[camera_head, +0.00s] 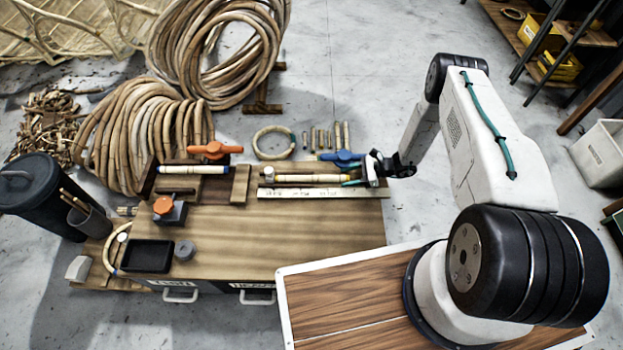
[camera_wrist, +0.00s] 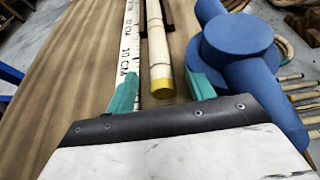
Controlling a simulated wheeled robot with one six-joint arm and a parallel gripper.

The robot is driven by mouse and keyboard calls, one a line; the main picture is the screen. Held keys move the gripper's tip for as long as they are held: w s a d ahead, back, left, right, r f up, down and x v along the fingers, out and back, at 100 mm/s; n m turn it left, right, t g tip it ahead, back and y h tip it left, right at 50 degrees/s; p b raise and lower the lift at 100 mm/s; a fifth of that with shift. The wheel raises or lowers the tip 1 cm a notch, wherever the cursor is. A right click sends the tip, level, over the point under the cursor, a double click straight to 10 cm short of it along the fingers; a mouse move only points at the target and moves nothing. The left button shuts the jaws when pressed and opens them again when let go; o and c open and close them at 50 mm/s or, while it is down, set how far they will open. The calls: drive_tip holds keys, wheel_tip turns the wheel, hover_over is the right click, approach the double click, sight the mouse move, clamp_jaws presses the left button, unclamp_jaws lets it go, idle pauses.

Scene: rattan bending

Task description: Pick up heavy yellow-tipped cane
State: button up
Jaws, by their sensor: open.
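A pale cane with a yellow tip (camera_head: 312,178) lies near the back right edge of the workbench, beside a white ruler strip. In the wrist view the same cane (camera_wrist: 158,52) points toward me, its yellow end between my two teal fingers. My gripper (camera_head: 356,176) is at the right end of the cane; it also shows in the wrist view (camera_wrist: 160,92). It is open, one finger on each side of the tip, with gaps visible. A second light cane (camera_head: 194,170) lies farther left, by an orange clamp handle.
A blue clamp handle (camera_head: 342,156) stands just behind the cane, close to my gripper; it looms large in the wrist view (camera_wrist: 238,45). The ruler (camera_head: 318,193) lies in front of the cane. A black tray (camera_head: 148,256) is at the front left. The workbench middle (camera_head: 285,235) is clear.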

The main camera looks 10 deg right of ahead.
drive_tip(key=x, duration=0.3)
drive_tip(key=c, duration=1.1)
drive_tip(key=shift+r, duration=0.1)
drive_tip(key=shift+w+r, duration=0.1)
drive_tip(key=shift+r, duration=0.4)
drive_tip(key=d, duration=0.4)
drive_tip(key=shift+s, duration=0.4)
drive_tip(key=w+r+m+t+h, duration=0.2)
drive_tip(key=r+m+t, duration=0.1)
drive_tip(key=r, duration=0.9)
drive_tip(key=w+r+m+t+h, duration=0.1)
drive_tip(key=r+m+t+h, duration=0.1)
drive_tip(key=r, duration=1.1)
drive_tip(key=w+a+r+m+t+h, duration=0.1)
drive_tip(key=r+m+t, duration=0.3)
drive_tip(key=r, duration=0.9)
drive_tip(key=shift+w+r+m+h, duration=0.25)
drive_tip(key=shift+w+m+h, duration=0.25)
drive_tip(key=shift+w+h, duration=0.35)
